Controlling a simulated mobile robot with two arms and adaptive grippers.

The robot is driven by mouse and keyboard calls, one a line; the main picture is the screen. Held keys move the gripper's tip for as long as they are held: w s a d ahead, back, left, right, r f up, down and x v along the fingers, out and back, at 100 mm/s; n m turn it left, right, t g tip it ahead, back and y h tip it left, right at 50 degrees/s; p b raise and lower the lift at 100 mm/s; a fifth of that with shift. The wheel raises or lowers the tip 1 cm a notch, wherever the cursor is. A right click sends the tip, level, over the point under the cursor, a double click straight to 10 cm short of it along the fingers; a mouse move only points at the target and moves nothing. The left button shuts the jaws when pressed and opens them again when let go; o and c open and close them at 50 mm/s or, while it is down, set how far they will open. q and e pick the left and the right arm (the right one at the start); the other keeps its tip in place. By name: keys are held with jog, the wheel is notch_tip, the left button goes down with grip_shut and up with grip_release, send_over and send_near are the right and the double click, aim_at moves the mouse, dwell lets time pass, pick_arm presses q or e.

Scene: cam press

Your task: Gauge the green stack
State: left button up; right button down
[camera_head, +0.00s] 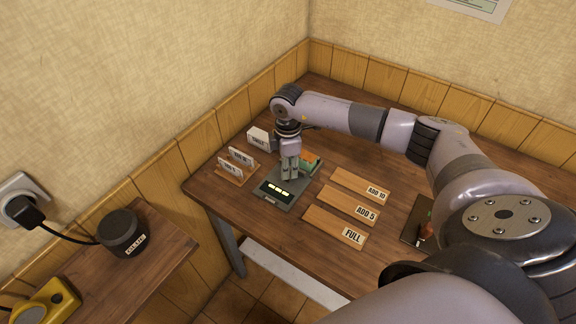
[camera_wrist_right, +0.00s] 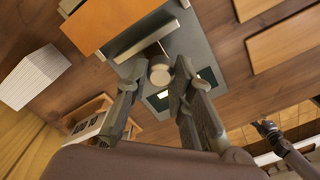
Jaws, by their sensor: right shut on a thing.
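The gauge (camera_head: 271,199) is a flat grey plate with a lit yellow display, on the wooden table; its grey plate (camera_wrist_right: 200,42) also shows in the wrist view. An orange block (camera_head: 309,167) with a little green beside it sits at its far end; the block (camera_wrist_right: 108,20) shows orange in the wrist view. I cannot make out a separate green stack. My right gripper (camera_head: 290,174) points down over the gauge, and in the wrist view (camera_wrist_right: 155,72) its fingers are shut on a round grey knob (camera_wrist_right: 160,75).
Wooden strips marked ADD 10 (camera_head: 350,182), ADD 5 (camera_head: 337,198) and FULL (camera_head: 325,220) lie right of the gauge. Left stand a card holder (camera_head: 236,174) and a white card stack (camera_head: 258,138). A dark tray (camera_head: 409,236) is at right. A black canister (camera_head: 121,232) stands on a side table.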

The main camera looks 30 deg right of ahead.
jog(key=shift+w+d, duration=0.25)
jog(key=shift+d, duration=0.35)
jog(key=c, duration=1.4)
grip_release()
jog(key=shift+o, duration=0.2)
jog(key=shift+r, duration=0.1)
notch_tip(320, 180, up, 12)
